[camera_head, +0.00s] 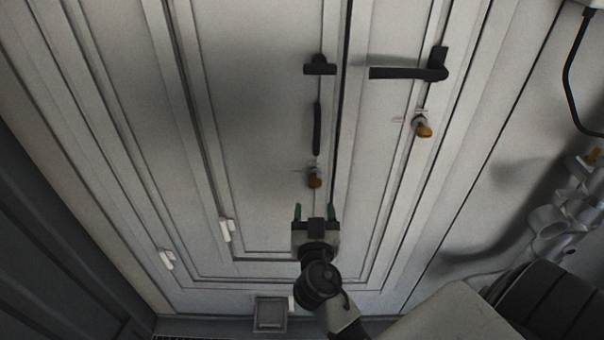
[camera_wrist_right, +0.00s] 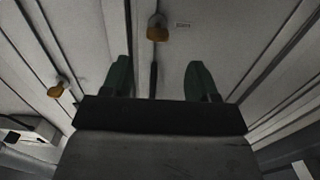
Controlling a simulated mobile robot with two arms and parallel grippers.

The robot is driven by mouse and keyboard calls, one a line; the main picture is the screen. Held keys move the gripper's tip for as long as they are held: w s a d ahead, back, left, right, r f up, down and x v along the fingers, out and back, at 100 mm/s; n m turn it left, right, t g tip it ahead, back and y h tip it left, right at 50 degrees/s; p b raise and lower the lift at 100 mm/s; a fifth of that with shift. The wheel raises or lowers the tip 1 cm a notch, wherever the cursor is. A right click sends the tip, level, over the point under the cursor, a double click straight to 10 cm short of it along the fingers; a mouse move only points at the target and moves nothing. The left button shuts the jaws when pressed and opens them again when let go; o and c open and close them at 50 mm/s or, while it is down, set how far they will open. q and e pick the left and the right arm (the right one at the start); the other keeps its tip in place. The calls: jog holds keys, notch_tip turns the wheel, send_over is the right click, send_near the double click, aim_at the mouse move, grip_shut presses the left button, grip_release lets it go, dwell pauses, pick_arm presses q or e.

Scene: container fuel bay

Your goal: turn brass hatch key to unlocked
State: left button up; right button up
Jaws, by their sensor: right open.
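Two brass keys sit in locks on a pale panelled door front. One brass key (camera_head: 315,182) is on the middle panel, just beyond my right gripper. The other brass key (camera_head: 424,131) is farther right, below a black lever handle, and its head points down and right. I cannot tell which one is the hatch key. My right gripper (camera_head: 315,212) is open and empty, with green fingers apart and short of the nearer key. In the right wrist view, one brass key (camera_wrist_right: 158,33) lies ahead between the fingers. Another brass key (camera_wrist_right: 56,90) is at the left. My left gripper is not in view.
A black lever handle (camera_head: 407,72) stands out on the right panel. A short black handle (camera_head: 319,66) and a black upright bar (camera_head: 317,128) lie above the nearer key. White hinges (camera_head: 227,230) are at left. Pipework (camera_head: 556,225) and a dark cable (camera_head: 569,80) are at right.

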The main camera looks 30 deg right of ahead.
aim_at(315, 179)
jog(key=p+x, duration=0.3)
jog(key=x, duration=0.6)
jog(key=shift+w+d+r+p, duration=0.1)
jog(key=shift+w+d+p, duration=0.05)
jog(key=shift+d+p, duration=0.25)
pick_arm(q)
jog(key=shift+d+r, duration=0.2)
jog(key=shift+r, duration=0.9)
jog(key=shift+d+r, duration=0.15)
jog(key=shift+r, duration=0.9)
pick_arm(e)
jog(key=shift+w+d, duration=0.35)
jog(key=shift+w, duration=0.2)
jog(key=shift+c, duration=0.4)
jog(key=c, duration=0.9)
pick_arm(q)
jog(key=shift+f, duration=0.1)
pick_arm(e)
jog(key=shift+o, duration=0.2)
